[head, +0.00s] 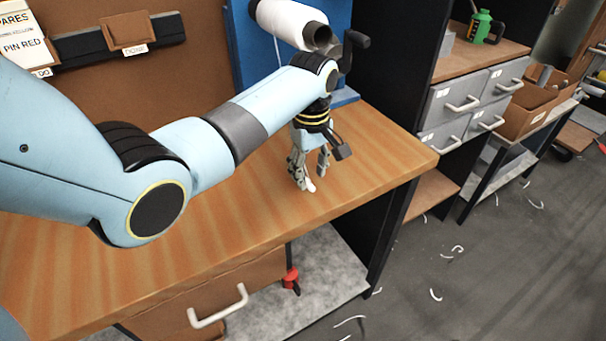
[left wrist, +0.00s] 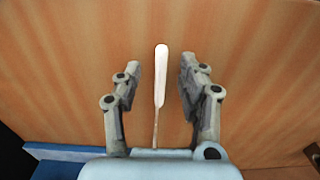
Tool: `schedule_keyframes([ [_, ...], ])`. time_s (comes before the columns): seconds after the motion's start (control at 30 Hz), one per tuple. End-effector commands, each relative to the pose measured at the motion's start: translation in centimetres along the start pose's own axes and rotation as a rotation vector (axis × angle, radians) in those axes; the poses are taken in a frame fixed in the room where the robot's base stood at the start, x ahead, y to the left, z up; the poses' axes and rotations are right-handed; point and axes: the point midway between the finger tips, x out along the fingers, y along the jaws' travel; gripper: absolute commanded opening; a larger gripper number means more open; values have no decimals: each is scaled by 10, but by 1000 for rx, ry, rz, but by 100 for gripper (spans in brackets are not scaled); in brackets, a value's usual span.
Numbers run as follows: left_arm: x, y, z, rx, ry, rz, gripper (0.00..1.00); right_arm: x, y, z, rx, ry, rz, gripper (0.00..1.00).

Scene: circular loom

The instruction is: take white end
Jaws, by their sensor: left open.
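The white end (left wrist: 161,78) is a slim white piece with a thin pale strand trailing from it toward the gripper. In the left wrist view it lies between the two fingers, with a gap on each side. My left gripper (head: 311,172) is open and points down over the wooden bench top (head: 240,215). In the head view only a small white tip of the end (head: 310,186) shows below the fingers. My right gripper is not in view.
A white roll (head: 290,22) on a dark holder sits at the back, close to my left wrist. A blue panel (head: 252,50) stands behind it. Grey drawers (head: 455,105) stand to the right. The bench's front edge is near the gripper, and much of the bench top is clear.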

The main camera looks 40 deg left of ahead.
Motion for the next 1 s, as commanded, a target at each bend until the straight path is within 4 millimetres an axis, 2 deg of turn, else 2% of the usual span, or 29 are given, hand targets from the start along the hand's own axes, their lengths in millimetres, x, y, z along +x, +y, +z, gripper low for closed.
schedule_keyframes([
  [0.1,17,-1,0,1,-1,-1,40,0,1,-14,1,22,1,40],
  [0.17,22,-1,0,1,0,0,40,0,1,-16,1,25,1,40],
  [0.43,24,-1,0,1,1,1,39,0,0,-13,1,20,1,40],
  [0.73,24,-1,0,1,1,1,0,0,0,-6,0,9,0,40],
  [1.0,24,-1,0,1,1,1,0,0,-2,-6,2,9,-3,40],
])
